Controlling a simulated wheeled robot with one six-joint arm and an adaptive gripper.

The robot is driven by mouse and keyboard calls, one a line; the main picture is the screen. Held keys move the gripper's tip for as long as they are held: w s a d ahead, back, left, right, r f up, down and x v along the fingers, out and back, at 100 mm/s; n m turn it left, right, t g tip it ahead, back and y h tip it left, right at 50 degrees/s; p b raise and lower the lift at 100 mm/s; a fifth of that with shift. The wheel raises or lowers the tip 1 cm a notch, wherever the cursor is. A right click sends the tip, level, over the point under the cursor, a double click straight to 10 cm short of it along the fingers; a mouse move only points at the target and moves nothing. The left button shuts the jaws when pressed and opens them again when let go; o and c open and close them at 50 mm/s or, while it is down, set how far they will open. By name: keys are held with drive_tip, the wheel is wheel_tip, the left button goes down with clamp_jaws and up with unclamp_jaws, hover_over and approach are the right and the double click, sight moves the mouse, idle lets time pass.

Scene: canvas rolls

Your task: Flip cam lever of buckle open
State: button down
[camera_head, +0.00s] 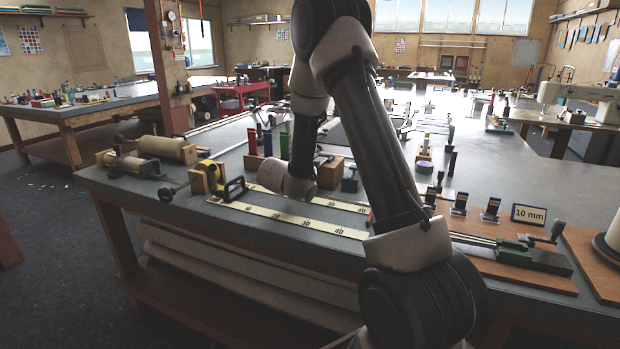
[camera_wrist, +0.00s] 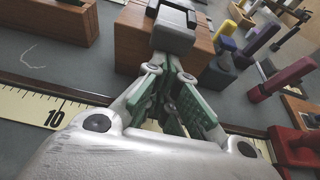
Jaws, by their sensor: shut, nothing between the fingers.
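A wooden block (camera_wrist: 130,40) in the wrist view carries a grey buckle (camera_wrist: 172,38) with a black part, apparently its cam lever (camera_wrist: 174,14), on top. The block also appears in the head view (camera_head: 331,174), just right of my wrist and partly covered by it. My gripper (camera_wrist: 170,80), with green pads, is shut and empty. Its fingertips are close to the near end of the buckle in the wrist view; I cannot tell whether they touch. The lever's exact angle is unclear. The fingers are hidden in the head view.
Yellow rulers (camera_head: 290,216) lie along the bench's front. A red clamp-like part (camera_wrist: 295,147) and several coloured handled tools stand right of the block in the wrist view. A reddish wooden block (camera_wrist: 55,20) is at left. A dark blue piece (camera_head: 350,180) stands right of the buckle block.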

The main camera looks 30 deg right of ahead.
drive_tip(key=shift+r+y, duration=0.3)
drive_tip(key=shift+r+g+y, duration=1)
drive_tip(key=shift+r, duration=0.4)
drive_tip(key=shift+g+y, duration=0.7)
drive_tip(key=shift+y, duration=0.2)
drive_tip(key=r, duration=0.2)
drive_tip(key=d+r, duration=0.1)
drive_tip(key=r, duration=0.1)
drive_tip(key=shift+w, duration=0.4)
drive_tip(key=shift+r, duration=0.1)
drive_tip(key=shift+r, duration=0.75)
